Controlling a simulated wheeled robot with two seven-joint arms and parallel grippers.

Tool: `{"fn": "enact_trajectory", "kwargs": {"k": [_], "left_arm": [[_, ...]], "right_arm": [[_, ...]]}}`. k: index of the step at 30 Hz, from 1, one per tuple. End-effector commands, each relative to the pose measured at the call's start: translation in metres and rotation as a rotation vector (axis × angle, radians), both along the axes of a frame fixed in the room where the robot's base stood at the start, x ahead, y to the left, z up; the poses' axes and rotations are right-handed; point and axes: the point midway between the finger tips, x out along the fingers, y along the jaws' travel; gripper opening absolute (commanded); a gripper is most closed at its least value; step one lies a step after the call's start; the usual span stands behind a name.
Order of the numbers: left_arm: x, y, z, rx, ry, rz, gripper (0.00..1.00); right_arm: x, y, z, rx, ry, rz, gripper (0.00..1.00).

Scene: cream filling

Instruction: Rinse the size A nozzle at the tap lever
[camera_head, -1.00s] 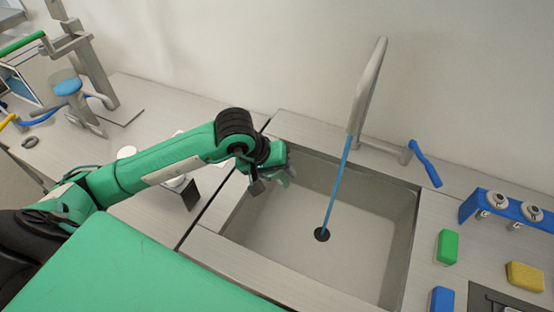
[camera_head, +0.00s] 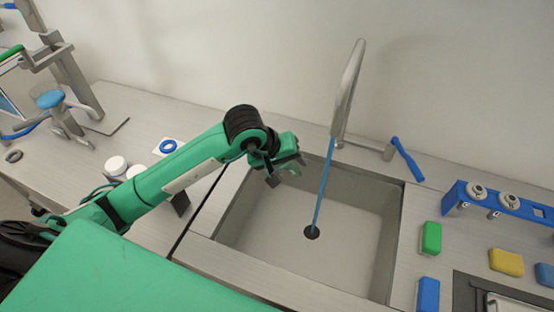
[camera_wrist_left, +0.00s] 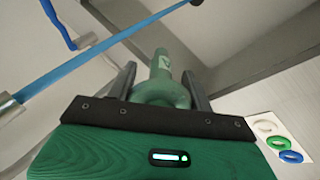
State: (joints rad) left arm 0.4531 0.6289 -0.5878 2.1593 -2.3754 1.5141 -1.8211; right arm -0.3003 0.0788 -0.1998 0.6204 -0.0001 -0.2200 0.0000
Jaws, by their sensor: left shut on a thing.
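My left gripper (camera_head: 290,170) is over the left back part of the sink (camera_head: 270,235). In the left wrist view, its fingers (camera_wrist_left: 160,88) are shut on a green nozzle (camera_wrist_left: 164,82) with a pale mark, narrow end pointing away from the gripper. The nozzle cannot be made out in the head view. A blue stream (camera_head: 322,190) runs from the tap (camera_head: 347,90) to the drain (camera_head: 311,232). The stream also shows in the left wrist view (camera_wrist_left: 100,50), left of the nozzle and apart from it. The blue tap lever (camera_head: 406,158) is right of the tap.
A blue rack (camera_head: 500,204) with metal nozzle holders stands right of the sink. Green (camera_head: 431,238), yellow (camera_head: 506,262) and blue (camera_head: 428,294) blocks lie near it. White jars (camera_head: 116,166) and a blue ring (camera_head: 168,146) are on the left counter.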

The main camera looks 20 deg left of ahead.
Motion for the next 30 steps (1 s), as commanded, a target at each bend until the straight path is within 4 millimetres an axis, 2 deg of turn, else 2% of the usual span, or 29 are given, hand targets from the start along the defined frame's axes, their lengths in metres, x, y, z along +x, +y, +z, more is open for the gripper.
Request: {"fn": "enact_trajectory", "kwargs": {"k": [11,21,30], "left_arm": [[0.021,-0.032,-0.006,-0.002,0.001,-0.001,0.22],[0.039,-0.057,-0.015,0.0,-0.002,0.0,0.22],[0.044,-0.066,-0.016,0.0,-0.002,-0.001,0.22]], "right_arm": [[0.0,0.002,0.01,0.002,0.0,-0.001,0.36],[0.0,0.0,-0.011,0.0,0.0,0.0,0.36],[0.0,-0.003,-0.016,-0.003,0.0,0.001,0.36]]}}
